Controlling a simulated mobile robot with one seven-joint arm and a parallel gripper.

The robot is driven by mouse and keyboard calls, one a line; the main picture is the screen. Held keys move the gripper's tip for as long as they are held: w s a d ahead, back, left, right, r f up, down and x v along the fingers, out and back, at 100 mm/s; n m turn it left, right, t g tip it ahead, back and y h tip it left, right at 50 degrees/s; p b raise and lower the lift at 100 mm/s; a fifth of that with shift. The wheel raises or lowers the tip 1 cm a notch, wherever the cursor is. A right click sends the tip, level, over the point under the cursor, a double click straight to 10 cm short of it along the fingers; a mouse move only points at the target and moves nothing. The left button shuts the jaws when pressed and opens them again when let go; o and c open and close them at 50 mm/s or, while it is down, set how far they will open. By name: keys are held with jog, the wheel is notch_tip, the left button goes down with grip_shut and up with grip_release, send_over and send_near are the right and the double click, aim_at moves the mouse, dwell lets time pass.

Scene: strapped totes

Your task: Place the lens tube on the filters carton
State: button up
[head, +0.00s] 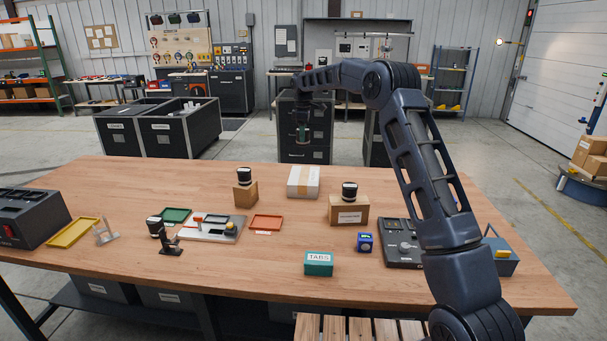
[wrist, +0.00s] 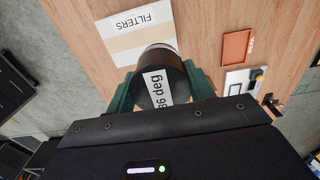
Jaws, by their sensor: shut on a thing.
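My gripper (head: 303,138) is raised high behind the far table edge in the head view. In the wrist view my gripper (wrist: 160,92) has its green fingers on both sides of a black lens tube (wrist: 163,62) with a pale rim and a white label reading what looks like "36 deg" or "86 deg". The fingers are shut on it. The white filters carton (head: 303,182), with a tan tape strip, sits at the table's far side. In the wrist view the filters carton (wrist: 122,22) shows its FILTERS label, partly covered by the tube; the tube appears above it, not clearly touching.
Similar black tubes stand on a brown box (head: 246,194), on another brown box (head: 348,210) and on the table at left (head: 154,227). A red tray (head: 265,222) and a teal TABS box (head: 319,264) lie nearer. Bare wood surrounds the carton.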

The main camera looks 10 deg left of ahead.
notch_tip(320, 180, down, 18)
jog(key=shift+r, duration=0.2)
dwell(0.4)
jog(key=o, duration=1.2)
jog(key=shift+f, duration=0.15)
jog(key=shift+c, duration=0.2)
